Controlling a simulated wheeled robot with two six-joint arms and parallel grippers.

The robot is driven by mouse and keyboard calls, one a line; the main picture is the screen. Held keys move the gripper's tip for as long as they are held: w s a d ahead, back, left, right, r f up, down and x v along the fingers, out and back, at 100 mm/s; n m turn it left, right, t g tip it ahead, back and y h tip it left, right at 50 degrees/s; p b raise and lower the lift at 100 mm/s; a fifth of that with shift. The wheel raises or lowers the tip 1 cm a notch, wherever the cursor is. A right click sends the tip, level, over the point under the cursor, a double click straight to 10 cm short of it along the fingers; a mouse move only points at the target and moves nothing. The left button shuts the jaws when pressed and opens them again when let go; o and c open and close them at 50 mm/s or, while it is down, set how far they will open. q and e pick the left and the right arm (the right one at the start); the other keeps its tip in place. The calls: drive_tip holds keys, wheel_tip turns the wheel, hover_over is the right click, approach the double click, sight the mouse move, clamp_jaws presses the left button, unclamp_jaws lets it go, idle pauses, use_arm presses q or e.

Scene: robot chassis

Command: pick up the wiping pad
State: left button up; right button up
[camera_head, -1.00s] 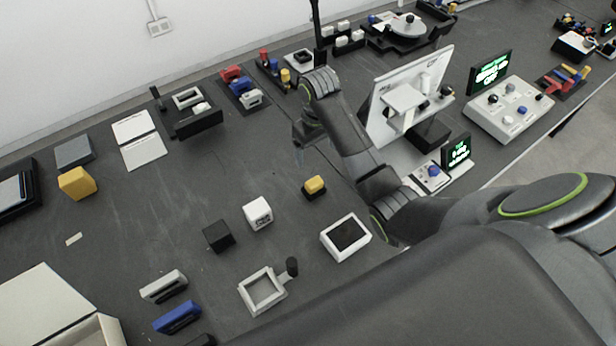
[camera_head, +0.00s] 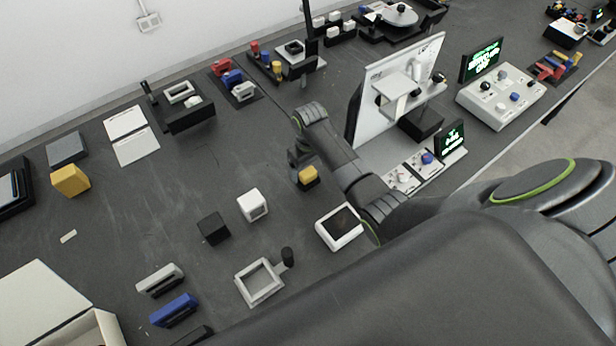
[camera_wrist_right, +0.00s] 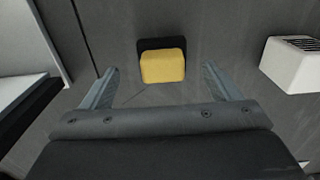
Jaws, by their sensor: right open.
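The wiping pad appears to be the small yellow block with a black part (camera_head: 308,175); it sits on the dark table in the head view. In the right wrist view the yellow block (camera_wrist_right: 163,66) is centred ahead, between the lines of the two fingers, with its black part behind it. My right gripper (camera_wrist_right: 160,72) is open and empty, with one finger to each side of the block and no visible contact. In the head view my right gripper (camera_head: 296,165) is right at the block, partly hidden by its own arm. My left gripper is not in view.
A white box with a dark top (camera_head: 339,227) stands close to the block; a white cube (camera_head: 252,204) and black cube (camera_head: 213,228) lie left of it. A white upright panel stand (camera_head: 396,88) is behind the arm.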

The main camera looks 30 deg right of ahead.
sight(308, 172)
drive_tip(key=shift+w+a+f, duration=0.1)
drive_tip(key=shift+a+f, duration=0.05)
drive_tip(key=shift+f, duration=2.25)
drive_tip(key=shift+c, duration=0.2)
drive_tip(key=c, duration=1)
drive_tip(key=shift+c, duration=0.2)
wheel_tip(308, 172, up, 10)
drive_tip(key=shift+r, duration=0.1)
